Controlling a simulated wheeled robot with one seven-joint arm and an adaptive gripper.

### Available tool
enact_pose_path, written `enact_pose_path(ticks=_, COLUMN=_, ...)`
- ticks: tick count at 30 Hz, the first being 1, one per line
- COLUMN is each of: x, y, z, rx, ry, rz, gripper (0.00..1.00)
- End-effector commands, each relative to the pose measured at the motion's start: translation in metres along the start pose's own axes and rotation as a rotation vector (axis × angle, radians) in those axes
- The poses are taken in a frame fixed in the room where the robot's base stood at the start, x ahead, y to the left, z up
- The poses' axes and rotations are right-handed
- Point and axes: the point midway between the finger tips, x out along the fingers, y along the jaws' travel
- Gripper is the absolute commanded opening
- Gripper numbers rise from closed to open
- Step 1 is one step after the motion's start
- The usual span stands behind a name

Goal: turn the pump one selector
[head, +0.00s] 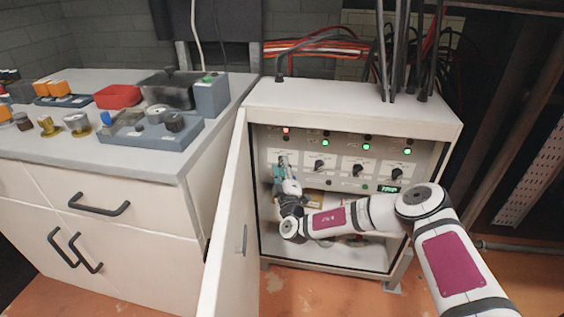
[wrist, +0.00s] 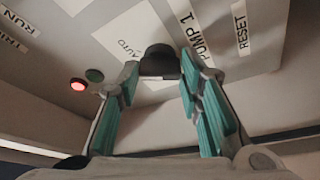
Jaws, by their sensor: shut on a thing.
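The pump one selector (wrist: 160,60) is a black knob on a white plate (wrist: 118,45) that reads PUMP 1 and AUTO in the wrist view. My gripper (wrist: 160,72) has its teal-padded fingers on either side of the knob and is shut on it. In the head view my gripper (head: 280,168) is at the leftmost selector of the panel (head: 340,170) inside the open cabinet, and it hides that knob. The lamp above this selector (head: 286,130) is lit red; it also shows red in the wrist view (wrist: 78,85), beside a dark green one.
Several other black selectors (head: 319,166) sit to the right, with green lamps above. The cabinet door (head: 228,220) stands open on the left, close to my gripper. A workbench (head: 190,165) with loose parts is farther left. Black conduits (head: 395,60) rise from the cabinet top.

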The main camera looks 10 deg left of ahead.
Motion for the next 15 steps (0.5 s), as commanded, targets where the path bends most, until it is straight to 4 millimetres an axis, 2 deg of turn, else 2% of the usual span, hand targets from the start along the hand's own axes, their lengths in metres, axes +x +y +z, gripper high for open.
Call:
enact_pose_path(ticks=1, x=0.0003, y=0.0053, z=-0.0014, rx=-0.036, ry=-0.003, rz=-0.017, gripper=0.05)
enact_pose_path(ticks=15, x=0.0001, y=0.006, z=-0.0016, rx=-0.365, ry=-0.002, rz=-0.153, gripper=0.05)
